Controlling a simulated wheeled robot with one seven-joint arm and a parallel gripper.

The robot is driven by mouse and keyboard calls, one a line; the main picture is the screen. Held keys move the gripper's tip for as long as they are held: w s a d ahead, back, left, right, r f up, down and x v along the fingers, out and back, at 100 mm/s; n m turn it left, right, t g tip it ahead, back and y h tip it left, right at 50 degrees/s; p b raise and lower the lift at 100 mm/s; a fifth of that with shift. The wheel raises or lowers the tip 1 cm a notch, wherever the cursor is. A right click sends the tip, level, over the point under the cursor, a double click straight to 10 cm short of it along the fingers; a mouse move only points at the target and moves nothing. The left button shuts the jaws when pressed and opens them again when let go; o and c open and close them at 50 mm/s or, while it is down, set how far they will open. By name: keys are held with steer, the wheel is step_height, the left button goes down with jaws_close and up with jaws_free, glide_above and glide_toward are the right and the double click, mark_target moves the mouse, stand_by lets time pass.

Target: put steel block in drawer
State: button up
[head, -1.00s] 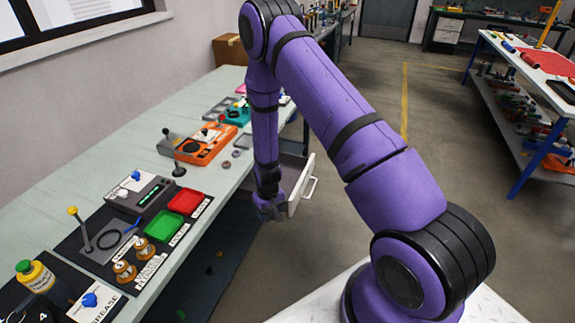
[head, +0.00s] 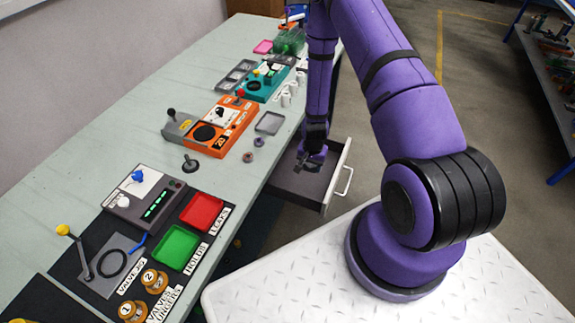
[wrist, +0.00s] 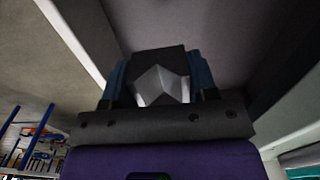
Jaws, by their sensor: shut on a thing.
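The steel block (wrist: 160,64) is dark with a shiny V-shaped notch and sits between my gripper's two blue-grey fingers in the wrist view. My gripper (head: 309,163) is shut on it. In the head view the block is too small to make out. The drawer (head: 296,186) is pulled open from the bench and looks empty apart from my gripper's position over it. The drawer's inside (wrist: 225,28) fills much of the wrist view behind the block. I cannot tell whether the block touches the drawer floor.
The drawer's white handle (head: 344,182) faces the aisle. On the bench above stand an orange device (head: 222,130), a grey tray (head: 270,122), small rings (head: 258,142), and red (head: 202,212) and green (head: 176,247) trays. Open floor lies right of the drawer.

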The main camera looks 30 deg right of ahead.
mark_target(308, 186)
steer(key=shift+f+m, duration=0.3)
steer(key=shift+f, duration=0.05)
steer(key=shift+w+a+f, duration=0.1)
steer(key=shift+f, duration=4.65)
steer(key=shift+f, duration=0.15)
steer(key=o, duration=1.3)
steer(key=shift+c, duration=0.2)
step_height(308, 186, up, 12)
steer(key=shift+r, duration=0.2)
